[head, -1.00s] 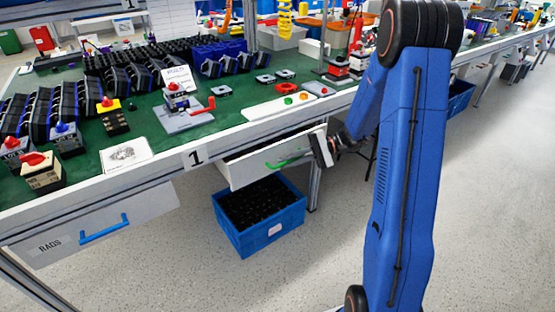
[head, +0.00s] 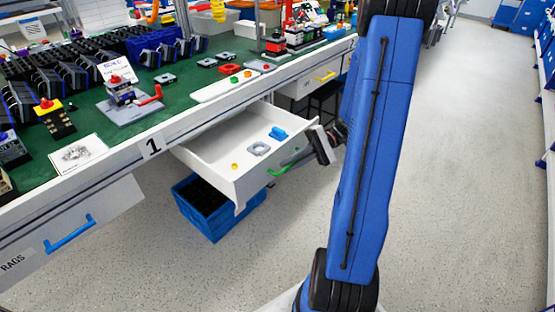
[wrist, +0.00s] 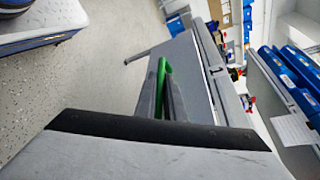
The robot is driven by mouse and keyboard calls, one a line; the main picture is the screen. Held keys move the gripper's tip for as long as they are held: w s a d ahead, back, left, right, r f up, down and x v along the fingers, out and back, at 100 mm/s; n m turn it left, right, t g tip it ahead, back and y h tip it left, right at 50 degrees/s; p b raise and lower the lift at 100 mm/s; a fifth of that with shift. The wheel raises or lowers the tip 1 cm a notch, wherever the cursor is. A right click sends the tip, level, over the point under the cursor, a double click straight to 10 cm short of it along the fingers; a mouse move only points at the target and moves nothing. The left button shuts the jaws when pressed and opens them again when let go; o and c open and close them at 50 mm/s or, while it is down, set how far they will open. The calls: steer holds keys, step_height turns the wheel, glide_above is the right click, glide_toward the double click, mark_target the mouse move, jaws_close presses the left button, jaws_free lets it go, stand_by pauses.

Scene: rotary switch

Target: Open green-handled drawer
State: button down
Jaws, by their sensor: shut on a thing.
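The white drawer (head: 222,172) under the green-topped workbench is pulled well out. Inside it lie a blue part (head: 278,133), a grey square part (head: 259,149) and a small yellow piece (head: 235,166). Its green handle (head: 283,169) is on the front panel. My gripper (head: 322,148) is at the right end of that front in the head view. In the wrist view, the gripper fingers (wrist: 165,103) are shut on the green handle (wrist: 163,72), with the drawer front just beyond. The fingertips are partly hidden in the head view.
A blue crate (head: 222,222) stands on the floor partly beneath the drawer. A closed drawer with a blue handle (head: 70,234) is at the left, and one with a yellow handle (head: 325,77) is farther back. The floor at the right is clear.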

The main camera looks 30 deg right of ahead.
steer(key=shift+s+d, duration=0.3)
steer(key=shift+s, duration=0.55)
steer(key=c, duration=2.1)
jaws_free()
steer(key=shift+d, duration=0.1)
steer(key=v, duration=1.7)
steer(key=shift+d, duration=0.15)
